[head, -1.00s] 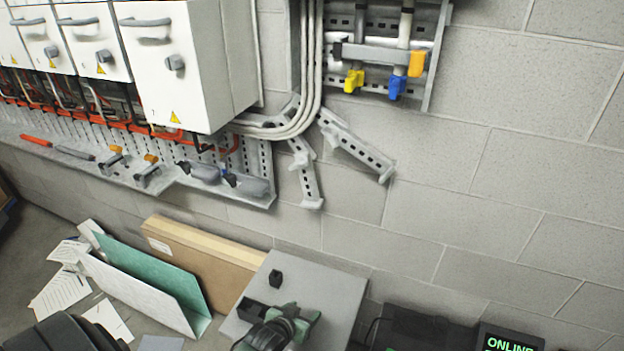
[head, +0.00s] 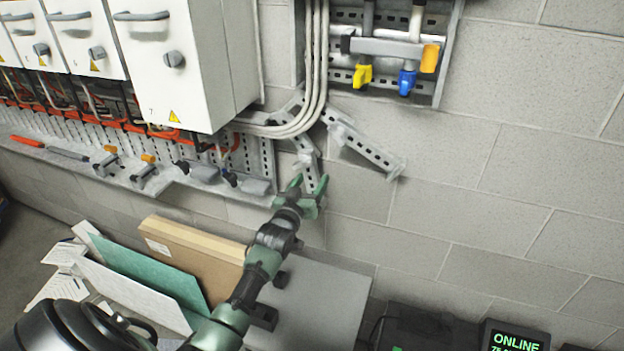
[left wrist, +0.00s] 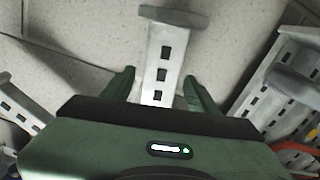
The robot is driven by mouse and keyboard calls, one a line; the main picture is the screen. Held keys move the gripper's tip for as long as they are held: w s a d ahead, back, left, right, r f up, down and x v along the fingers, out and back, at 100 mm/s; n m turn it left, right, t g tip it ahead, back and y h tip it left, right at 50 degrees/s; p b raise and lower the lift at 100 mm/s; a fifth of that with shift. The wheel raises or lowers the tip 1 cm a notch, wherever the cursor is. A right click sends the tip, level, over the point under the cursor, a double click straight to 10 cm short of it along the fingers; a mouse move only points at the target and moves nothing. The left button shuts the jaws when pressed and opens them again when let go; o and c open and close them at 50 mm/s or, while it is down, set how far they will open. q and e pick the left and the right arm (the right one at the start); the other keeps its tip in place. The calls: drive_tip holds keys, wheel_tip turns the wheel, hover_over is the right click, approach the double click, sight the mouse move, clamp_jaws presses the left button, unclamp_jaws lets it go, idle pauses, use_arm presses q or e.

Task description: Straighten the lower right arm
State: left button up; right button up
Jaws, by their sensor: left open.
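Two slotted grey metal arms come off the wall below the bent pipes. One arm (head: 309,148) hangs almost straight down, and its lower end is hidden behind my left gripper. The other arm (head: 362,146) slants down to the right. My left gripper (head: 310,182) has green fingers, spread open, at the lower end of the hanging arm. In the left wrist view the slotted arm (left wrist: 165,62) with a flanged end lies between the two open fingers (left wrist: 158,76), with gaps on both sides. The slanting arm shows at the left edge (left wrist: 20,108). My right gripper is not in view.
White switch cabinets (head: 180,60) and a slotted rail (head: 120,177) with tools on it are at the left. A valve panel (head: 395,48) is above right. A grey board (head: 320,300), folders and a box (head: 190,252) stand below. The wall at right is clear.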

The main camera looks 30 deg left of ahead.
use_arm(q)
drive_tip(key=shift+w+a, duration=0.1)
drive_tip(key=shift+w, duration=0.35)
drive_tip(key=shift+c, duration=0.3)
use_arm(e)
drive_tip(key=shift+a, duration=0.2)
